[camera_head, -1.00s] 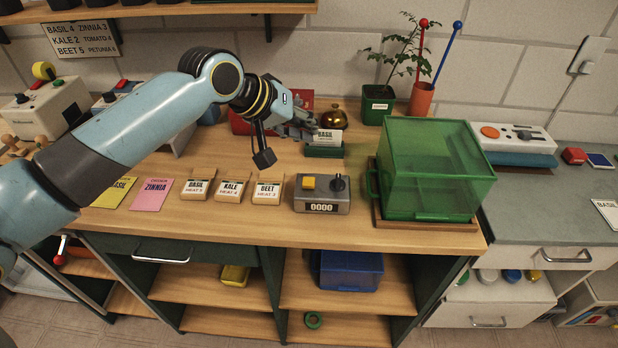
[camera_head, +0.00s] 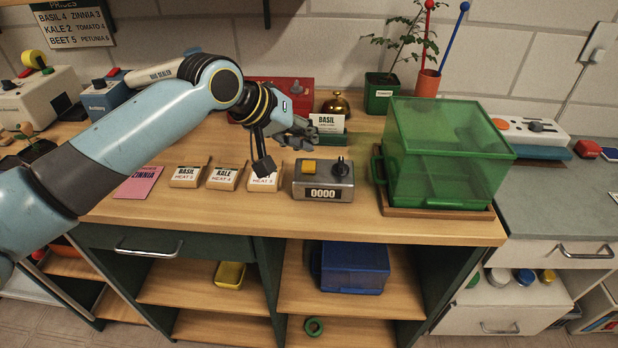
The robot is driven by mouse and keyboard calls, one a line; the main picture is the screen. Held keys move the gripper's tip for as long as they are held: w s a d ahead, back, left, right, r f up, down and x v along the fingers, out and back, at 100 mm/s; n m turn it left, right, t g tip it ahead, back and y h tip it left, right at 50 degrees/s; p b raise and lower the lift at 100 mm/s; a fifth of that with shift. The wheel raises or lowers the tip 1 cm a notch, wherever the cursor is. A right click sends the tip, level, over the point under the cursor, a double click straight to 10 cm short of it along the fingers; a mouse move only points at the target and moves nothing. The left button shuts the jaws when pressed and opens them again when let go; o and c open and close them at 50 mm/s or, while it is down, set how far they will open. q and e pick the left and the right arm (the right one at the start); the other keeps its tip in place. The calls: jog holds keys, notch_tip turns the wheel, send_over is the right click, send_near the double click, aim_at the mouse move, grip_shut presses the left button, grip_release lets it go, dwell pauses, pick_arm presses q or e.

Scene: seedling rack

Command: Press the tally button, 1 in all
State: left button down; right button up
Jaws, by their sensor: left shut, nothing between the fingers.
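The tally counter (camera_head: 323,181) is a grey box on the wooden bench, with a yellow button (camera_head: 309,167) on top at the left, a dark knob (camera_head: 341,168) at the right and a front display reading 0000. My left gripper (camera_head: 306,138) is shut and empty. In the picture it sits just above the counter's back edge, over the yellow button, and appears apart from it. My right gripper is not in view.
Seed packets (camera_head: 222,177) lie left of the counter. A card in a green holder (camera_head: 328,127) and a brass bell (camera_head: 336,104) stand behind it. A green clear bin (camera_head: 445,155) stands close on the right. The bench front is clear.

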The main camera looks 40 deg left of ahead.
pick_arm(q)
jog(key=shift+f, duration=0.95)
dwell(0.7)
jog(key=shift+f, duration=0.35)
jog(key=shift+f, duration=0.55)
dwell(0.8)
jog(key=shift+r, duration=0.1)
jog(key=shift+r+p, duration=0.85)
jog(key=shift+p, duration=0.1)
